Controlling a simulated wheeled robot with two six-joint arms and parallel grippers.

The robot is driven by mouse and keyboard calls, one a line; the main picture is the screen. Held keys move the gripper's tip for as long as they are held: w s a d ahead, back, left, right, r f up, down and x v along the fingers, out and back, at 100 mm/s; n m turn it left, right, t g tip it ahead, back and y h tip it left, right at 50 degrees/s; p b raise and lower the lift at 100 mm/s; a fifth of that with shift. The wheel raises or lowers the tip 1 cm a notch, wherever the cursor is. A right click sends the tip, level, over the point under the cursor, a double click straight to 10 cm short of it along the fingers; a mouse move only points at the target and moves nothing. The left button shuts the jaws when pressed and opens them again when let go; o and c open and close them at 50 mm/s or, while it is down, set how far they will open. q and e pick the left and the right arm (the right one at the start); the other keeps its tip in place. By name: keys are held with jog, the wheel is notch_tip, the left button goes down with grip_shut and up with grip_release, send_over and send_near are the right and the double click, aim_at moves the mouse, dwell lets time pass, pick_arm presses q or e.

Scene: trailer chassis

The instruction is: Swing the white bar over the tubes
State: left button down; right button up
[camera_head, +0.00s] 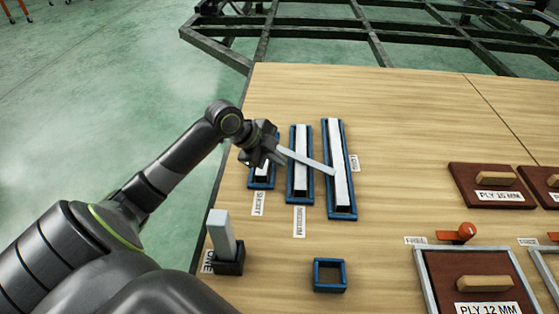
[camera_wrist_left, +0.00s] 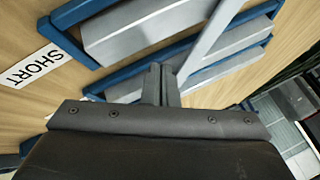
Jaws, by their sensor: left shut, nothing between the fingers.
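The thin white bar (camera_head: 306,160) lies slantwise over the tubes, from beside my left gripper to the long tube. It also shows in the left wrist view (camera_wrist_left: 214,38), slanting down close to the fingertips. Three pale tubes sit in blue trays: the long tube (camera_head: 338,150), the medium tube (camera_head: 300,145) and the short tube, mostly hidden behind my gripper. My left gripper (camera_head: 275,158) is over the short tray (camera_head: 262,186). Its fingers (camera_wrist_left: 160,85) are shut with nothing between them, near the bar's end. Whether they touch the bar I cannot tell. My right gripper is out of view.
A pale block (camera_head: 221,230) stands upright in a dark holder at the front left. An empty blue square tray (camera_head: 330,287) is at the front. Plywood boards with handles (camera_head: 490,179) lie to the right. A dark metal frame (camera_head: 320,22) is behind the table.

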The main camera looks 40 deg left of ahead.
aim_at(289, 155)
pick_arm(q)
jog(key=shift+w, duration=0.55)
jog(key=shift+w+d+r+p, duration=0.1)
jog(key=shift+w+r+p, duration=0.1)
jog(key=shift+w+p, duration=0.35)
jog(key=shift+w, duration=0.5)
jog(key=shift+w+f, duration=0.1)
jog(key=shift+f, duration=0.05)
